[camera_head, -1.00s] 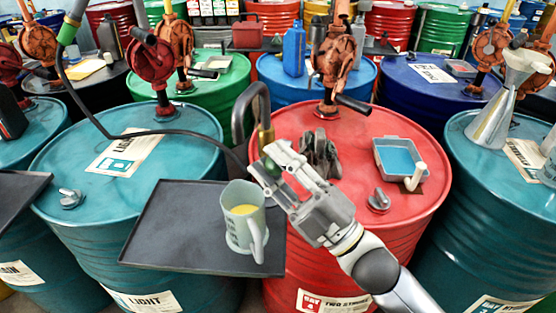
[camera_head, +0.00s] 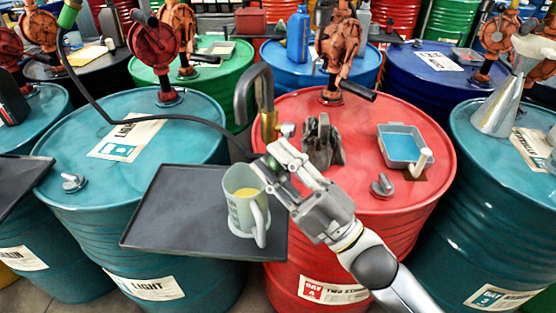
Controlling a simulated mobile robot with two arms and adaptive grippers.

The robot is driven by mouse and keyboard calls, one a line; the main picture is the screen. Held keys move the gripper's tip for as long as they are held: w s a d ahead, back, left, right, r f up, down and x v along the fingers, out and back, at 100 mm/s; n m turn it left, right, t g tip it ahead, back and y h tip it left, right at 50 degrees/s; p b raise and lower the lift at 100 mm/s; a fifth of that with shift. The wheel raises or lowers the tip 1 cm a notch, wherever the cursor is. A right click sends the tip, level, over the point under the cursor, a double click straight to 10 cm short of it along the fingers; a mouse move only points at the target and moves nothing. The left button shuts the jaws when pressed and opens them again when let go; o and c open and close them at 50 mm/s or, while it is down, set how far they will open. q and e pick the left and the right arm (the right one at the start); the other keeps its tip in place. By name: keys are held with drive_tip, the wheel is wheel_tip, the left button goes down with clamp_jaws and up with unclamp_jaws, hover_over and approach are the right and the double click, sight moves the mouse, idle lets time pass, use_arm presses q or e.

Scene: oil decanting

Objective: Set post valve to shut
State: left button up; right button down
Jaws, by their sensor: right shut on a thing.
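The post valve (camera_head: 268,127) is a brass body on a dark, hooked spout pipe (camera_head: 245,95), standing between the teal drum and the red drum. A small pale knob shows on its right side. My right gripper (camera_head: 267,163) comes in from the lower right, with its fingertips just below the brass body. It is shut on what looks like the valve's handle, which the fingers mostly hide. The valve's exact setting cannot be told. A translucent jug (camera_head: 240,205) with yellow liquid stands on the dark tray below the spout, close left of the gripper. My left gripper is out of view.
The dark tray (camera_head: 165,225) spans in front of the drums. A dark glove-like bundle (camera_head: 322,148), a blue-lined tray (camera_head: 402,140) and a bung cap (camera_head: 382,185) lie on the red drum (camera_head: 340,205). A metal funnel (camera_head: 497,105) stands on the right teal drum.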

drive_tip(key=shift+w+f, duration=0.1)
drive_tip(key=shift+f, duration=0.15)
drive_tip(key=c, duration=1.1)
unclamp_jaws()
drive_tip(key=shift+r, duration=0.1)
